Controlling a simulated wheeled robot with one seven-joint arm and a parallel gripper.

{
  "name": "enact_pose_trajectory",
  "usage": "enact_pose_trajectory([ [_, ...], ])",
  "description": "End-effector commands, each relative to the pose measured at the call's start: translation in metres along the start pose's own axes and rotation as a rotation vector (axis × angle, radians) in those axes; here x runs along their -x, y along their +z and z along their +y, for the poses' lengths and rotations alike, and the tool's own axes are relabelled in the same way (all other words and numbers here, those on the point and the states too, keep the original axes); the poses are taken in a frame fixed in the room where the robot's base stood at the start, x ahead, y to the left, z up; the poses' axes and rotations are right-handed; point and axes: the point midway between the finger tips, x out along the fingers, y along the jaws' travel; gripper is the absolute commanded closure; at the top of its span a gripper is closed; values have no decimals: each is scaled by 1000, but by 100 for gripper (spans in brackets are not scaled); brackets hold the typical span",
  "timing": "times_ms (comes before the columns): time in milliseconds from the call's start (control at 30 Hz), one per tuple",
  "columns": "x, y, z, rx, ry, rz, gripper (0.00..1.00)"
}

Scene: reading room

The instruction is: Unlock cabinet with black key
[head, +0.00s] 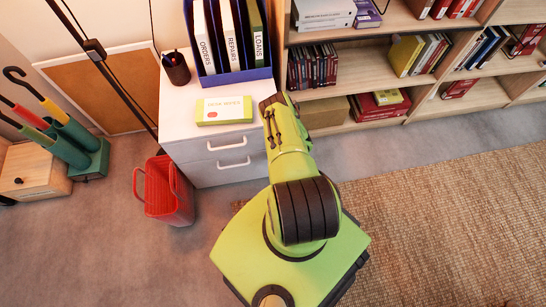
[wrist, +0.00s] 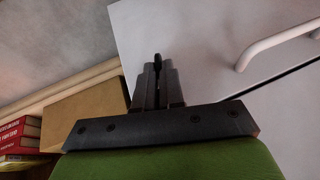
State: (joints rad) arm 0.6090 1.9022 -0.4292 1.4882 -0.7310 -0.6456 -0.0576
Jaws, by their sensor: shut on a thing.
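The white cabinet (head: 207,174) stands left of my arm in the head view, with two white handles on its front. One handle (wrist: 279,39) and the pale front show at the right of the wrist view. My gripper (wrist: 157,82) is shut on a small dark thing, seemingly the black key (wrist: 157,60). Its rounded dark end sticks out between the fingertips, close to the cabinet front's edge in the picture. I cannot tell whether it touches the cabinet. No keyhole is visible. In the head view the arm hides the fingertips and the key.
A blue file holder (head: 235,76), a pen cup (head: 176,68) and a desk notes box (head: 224,110) stand on the cabinet. A red bin (head: 162,190) is at its left. A bookshelf (head: 370,75) stands behind at right. The rug (head: 440,210) is clear.

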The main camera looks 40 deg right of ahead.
Motion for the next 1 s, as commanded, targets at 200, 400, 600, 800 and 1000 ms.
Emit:
enact_pose_trajectory([
  [200,-2,0,8,-76,-170,7,100],
  [400,-3,0,12,-131,-306,8,100],
  [600,-3,0,13,-169,-403,6,100],
  [800,-4,1,14,-189,-455,3,100],
  [1000,-4,1,13,-194,-473,1,100],
])
